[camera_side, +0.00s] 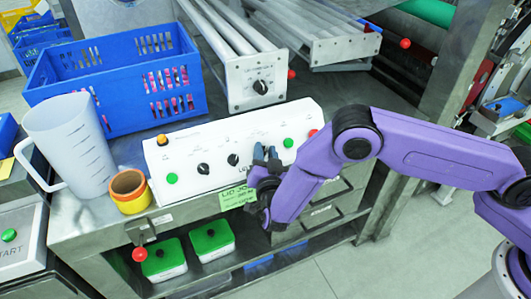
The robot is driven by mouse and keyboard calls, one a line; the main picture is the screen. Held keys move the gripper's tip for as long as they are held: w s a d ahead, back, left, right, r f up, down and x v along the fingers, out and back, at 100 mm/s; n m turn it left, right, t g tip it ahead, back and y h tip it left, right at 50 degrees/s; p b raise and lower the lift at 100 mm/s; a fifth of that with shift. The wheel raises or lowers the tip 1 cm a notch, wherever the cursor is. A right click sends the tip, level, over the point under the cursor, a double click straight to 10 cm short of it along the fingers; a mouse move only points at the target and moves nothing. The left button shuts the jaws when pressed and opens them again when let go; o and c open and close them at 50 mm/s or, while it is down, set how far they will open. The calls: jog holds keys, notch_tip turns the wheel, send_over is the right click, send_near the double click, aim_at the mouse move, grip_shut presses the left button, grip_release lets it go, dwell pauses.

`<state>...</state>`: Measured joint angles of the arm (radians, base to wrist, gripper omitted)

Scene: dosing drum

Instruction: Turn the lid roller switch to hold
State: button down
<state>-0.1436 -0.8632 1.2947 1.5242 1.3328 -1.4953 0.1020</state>
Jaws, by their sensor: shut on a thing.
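A white control box (187,155) lies on the steel bench, with small printed labels that I cannot read well. Two black rotary knobs show on it, one left (203,168) and one nearer its middle (232,158). My gripper (265,154) is at the right half of this box, right of the two knobs. It is shut on a control there, apparently a knob, which the fingers mostly hide. The knob's pointer and position words cannot be made out. Another black knob (260,87) sits on the end plate of a grey roller unit (240,98) behind; its label is too small to read surely.
Green buttons (172,178) and an orange button (162,139) are on the box. A yellow-green note (237,196) hangs at its front edge. A clear jug (70,140), tape rolls (130,190) and a blue crate (120,75) stand left. Green-lidded tubs (212,237) sit below.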

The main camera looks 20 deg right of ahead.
dwell(0.5)
jog(key=c, duration=1.2)
grip_release()
jog(key=shift+s, duration=0.15)
jog(key=v, duration=1.7)
jog(key=shift+a, duration=0.15)
jog(key=shift+r, duration=0.1)
